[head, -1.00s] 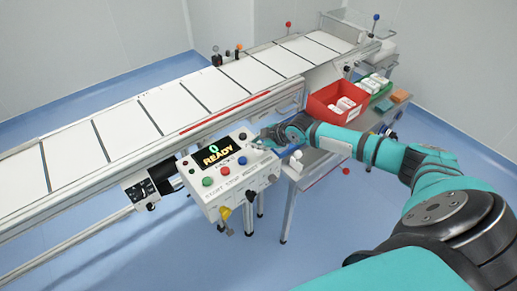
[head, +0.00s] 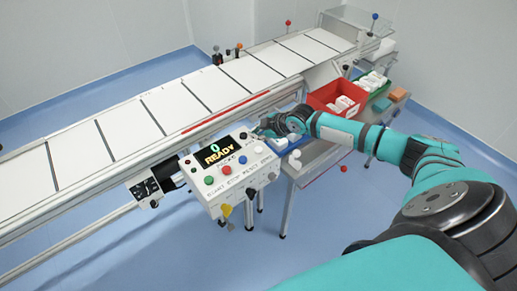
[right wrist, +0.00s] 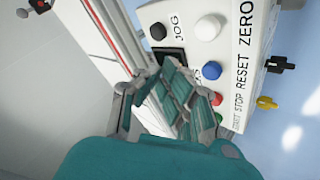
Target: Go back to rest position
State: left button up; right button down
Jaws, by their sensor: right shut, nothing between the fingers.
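My right gripper (head: 262,132) is at the upper right edge of the white control panel (head: 238,178) in the head view. The panel's screen (head: 222,152) reads 0 READY, above coloured buttons. In the right wrist view my right gripper (right wrist: 180,75) is shut and empty, over the panel face near the dark JOG switch (right wrist: 170,57). Whether its fingertips touch the panel cannot be told. My left gripper is not in view.
The web conveyor (head: 170,110) runs behind the panel. A red bin (head: 330,95) with white items stands on a side table (head: 318,158) below my right forearm. Blue floor (head: 330,225) is open in front.

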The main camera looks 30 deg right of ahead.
jog(key=shift+g+y, duration=0.6)
jog(key=shift+g, duration=0.3)
jog(key=s+a+f, duration=0.1)
jog(key=s+a, duration=0.1)
jog(key=a, duration=0.1)
jog(key=s+a+f, duration=0.2)
jog(key=a, duration=0.2)
jog(key=s+a+f, duration=0.1)
jog(key=s+a, duration=0.1)
jog(key=a, duration=0.1)
jog(key=shift+a+f, duration=0.3)
jog(key=s+a+f+g, duration=0.1)
jog(key=s+a+f, duration=0.1)
jog(key=s+a, duration=0.75)
jog(key=s+d+r+m+g+h, duration=0.1)
jog(key=s+d+r+m+h, duration=0.3)
jog(key=s, duration=0.6)
jog(key=s+r+m+g, duration=0.1)
jog(key=s+r+m, duration=0.1)
jog(key=s+m, duration=0.55)
notch_tip(320, 180, down, 29)
jog(key=s+n+g+b, duration=0.2)
jog(key=s, duration=0.1)
jog(key=s+d+f+g, duration=0.1)
jog(key=s+d+f, duration=0.1)
jog(key=s+f, duration=1.4)
jog(key=shift+s+d+f+b, duration=0.2)
jog(key=shift+d+f+b, duration=0.1)
jog(key=shift+f+b, duration=0.15)
